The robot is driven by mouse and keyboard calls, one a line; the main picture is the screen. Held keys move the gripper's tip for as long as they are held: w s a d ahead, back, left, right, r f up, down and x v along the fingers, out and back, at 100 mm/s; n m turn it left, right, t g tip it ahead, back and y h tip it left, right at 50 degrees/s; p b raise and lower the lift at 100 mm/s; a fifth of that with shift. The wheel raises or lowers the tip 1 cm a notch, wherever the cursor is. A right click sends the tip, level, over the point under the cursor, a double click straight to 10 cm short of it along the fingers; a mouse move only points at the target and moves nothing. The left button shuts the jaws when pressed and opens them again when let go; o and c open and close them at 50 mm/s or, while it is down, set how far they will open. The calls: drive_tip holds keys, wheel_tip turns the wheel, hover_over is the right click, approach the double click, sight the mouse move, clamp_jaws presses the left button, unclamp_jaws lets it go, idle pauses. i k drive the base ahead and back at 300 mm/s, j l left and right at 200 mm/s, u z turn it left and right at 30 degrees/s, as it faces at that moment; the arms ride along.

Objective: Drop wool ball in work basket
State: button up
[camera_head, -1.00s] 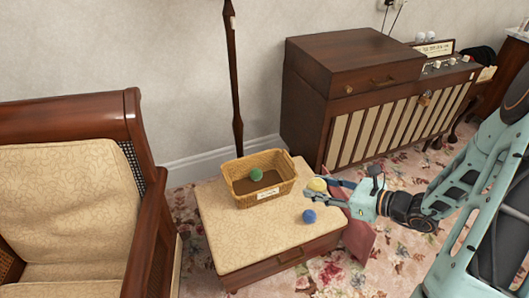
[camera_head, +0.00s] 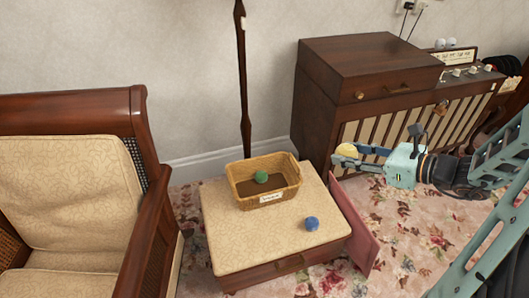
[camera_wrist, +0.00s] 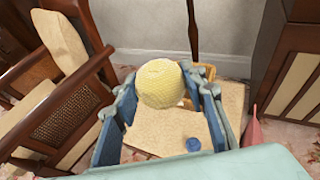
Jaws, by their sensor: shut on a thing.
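A yellow wool ball (camera_head: 346,151) is held between the fingertips of my gripper (camera_head: 349,156), which is shut on it. The ball also shows in the wrist view (camera_wrist: 160,84), between the two blue fingers. The gripper is raised, to the right of the wicker work basket (camera_head: 284,190). The basket stands on the back of a low cushioned stool, with a green ball (camera_head: 261,177) inside and a label on its front. A blue ball (camera_head: 311,223) lies on the stool in front of the basket. In the wrist view the yellow ball hides most of the basket.
The stool top (camera_head: 232,245) is bare at its front. A wooden armchair (camera_head: 68,200) stands close on the left. A dark lamp pole (camera_head: 243,80) rises behind the basket. A wooden cabinet (camera_head: 365,85) stands behind my gripper. A pink panel (camera_head: 354,223) leans on the stool's right side.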

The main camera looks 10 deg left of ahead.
sight(266, 190)
drive_tip(key=i+l+u, duration=0.3)
drive_tip(key=l+u, duration=0.25)
drive_tip(key=i+l+u, duration=0.15)
drive_tip(key=l+u, duration=0.15)
drive_tip(key=l, duration=0.15)
